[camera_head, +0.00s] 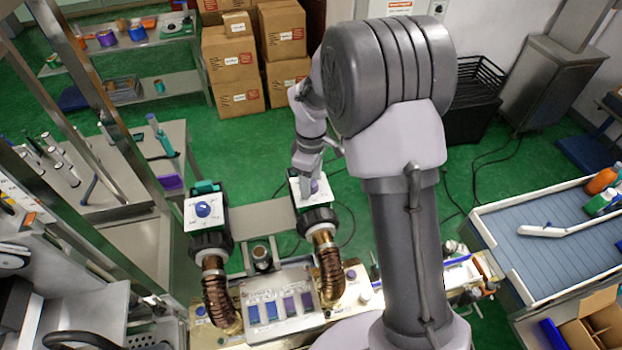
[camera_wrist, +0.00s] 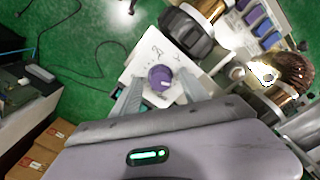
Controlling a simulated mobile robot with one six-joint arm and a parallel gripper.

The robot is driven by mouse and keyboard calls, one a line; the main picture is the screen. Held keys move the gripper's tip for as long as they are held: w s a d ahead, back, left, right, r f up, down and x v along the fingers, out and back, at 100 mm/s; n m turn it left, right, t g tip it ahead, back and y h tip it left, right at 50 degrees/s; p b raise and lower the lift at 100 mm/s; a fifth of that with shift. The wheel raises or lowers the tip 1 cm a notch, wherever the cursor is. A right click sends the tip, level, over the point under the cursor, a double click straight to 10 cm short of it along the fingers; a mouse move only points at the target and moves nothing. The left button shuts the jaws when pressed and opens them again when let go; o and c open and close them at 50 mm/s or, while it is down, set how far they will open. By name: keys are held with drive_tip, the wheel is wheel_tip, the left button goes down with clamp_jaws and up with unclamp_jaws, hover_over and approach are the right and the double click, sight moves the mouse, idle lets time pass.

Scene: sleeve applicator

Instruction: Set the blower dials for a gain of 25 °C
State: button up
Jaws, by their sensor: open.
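Two blowers stand side by side in the head view. The left blower's white dial plate (camera_head: 192,222) carries a blue dial (camera_head: 202,209) with its scale marks visible. The right blower's white plate (camera_head: 297,188) carries a purple dial (camera_head: 314,186), partly covered by my gripper (camera_head: 306,183). In the wrist view the purple dial (camera_wrist: 160,78) shows a pale mark at its lower right side. My gripper (camera_wrist: 158,86) is open, with one finger on each side of the purple dial. I cannot tell whether the fingers touch it. The scale figures are too small to read.
Ribbed copper-coloured hoses (camera_head: 219,300) run from the blowers toward a grey panel (camera_head: 285,328) with blue and purple blocks. A metal frame (camera_head: 100,150) stands at left. A blue-grey belt (camera_head: 560,250) lies at right. Cardboard boxes (camera_head: 232,55) are stacked behind, with open green floor before them.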

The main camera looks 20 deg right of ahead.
clamp_jaws()
